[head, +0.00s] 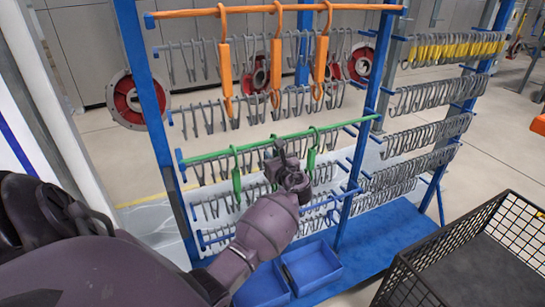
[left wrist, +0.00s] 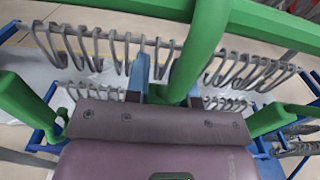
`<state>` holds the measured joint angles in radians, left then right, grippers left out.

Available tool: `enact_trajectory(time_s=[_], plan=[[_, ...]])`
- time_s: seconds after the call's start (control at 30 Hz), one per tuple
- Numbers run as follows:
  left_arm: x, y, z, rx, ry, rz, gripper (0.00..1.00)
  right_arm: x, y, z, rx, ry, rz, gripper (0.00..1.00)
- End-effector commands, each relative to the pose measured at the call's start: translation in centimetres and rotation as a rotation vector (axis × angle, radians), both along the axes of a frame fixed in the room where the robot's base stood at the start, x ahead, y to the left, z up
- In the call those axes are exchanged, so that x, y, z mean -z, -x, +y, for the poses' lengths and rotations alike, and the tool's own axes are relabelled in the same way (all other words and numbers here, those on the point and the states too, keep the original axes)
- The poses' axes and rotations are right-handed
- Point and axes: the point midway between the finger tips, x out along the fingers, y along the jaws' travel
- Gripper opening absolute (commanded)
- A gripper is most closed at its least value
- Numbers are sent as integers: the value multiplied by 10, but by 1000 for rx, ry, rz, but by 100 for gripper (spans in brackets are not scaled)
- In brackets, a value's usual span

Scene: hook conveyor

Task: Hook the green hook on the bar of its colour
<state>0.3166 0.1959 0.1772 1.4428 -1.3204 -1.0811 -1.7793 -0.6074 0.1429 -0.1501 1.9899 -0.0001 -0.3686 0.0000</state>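The green bar (head: 215,154) runs across the rack at mid height and crosses the top of the left wrist view (left wrist: 285,30). Green hooks hang from it at the left (head: 236,178) and right (head: 312,152). A green hook (left wrist: 207,45) stands in the middle of the left wrist view, its upper end at the bar and its stem passing behind my gripper's body. My left gripper (head: 283,160) is just below the bar, between the outer green hooks. Its fingertips are hidden, so its grip on the middle hook cannot be told. My right gripper is out of view.
An orange bar (head: 170,13) with orange hooks (head: 226,70) is above the green one. Rows of grey hooks (head: 430,97) hang behind and at the right. Blue bins (head: 312,264) are below; a black wire basket (head: 425,265) stands at the lower right.

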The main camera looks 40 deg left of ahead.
Motion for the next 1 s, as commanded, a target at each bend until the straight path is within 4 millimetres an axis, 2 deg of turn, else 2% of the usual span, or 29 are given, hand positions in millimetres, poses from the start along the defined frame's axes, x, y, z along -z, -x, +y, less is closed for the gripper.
enact_trajectory(time_s=[0.03,0.2,0.57,0.67,1.0], plan=[[0,0,0,0,-1,0,29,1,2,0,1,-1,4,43],[0,0,0,0,0,0,53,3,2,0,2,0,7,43],[1,2,-5,1,1,0,53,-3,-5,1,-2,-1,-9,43],[1,6,-16,1,3,0,53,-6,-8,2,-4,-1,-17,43],[1,30,-71,0,2,0,53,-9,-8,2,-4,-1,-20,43]])
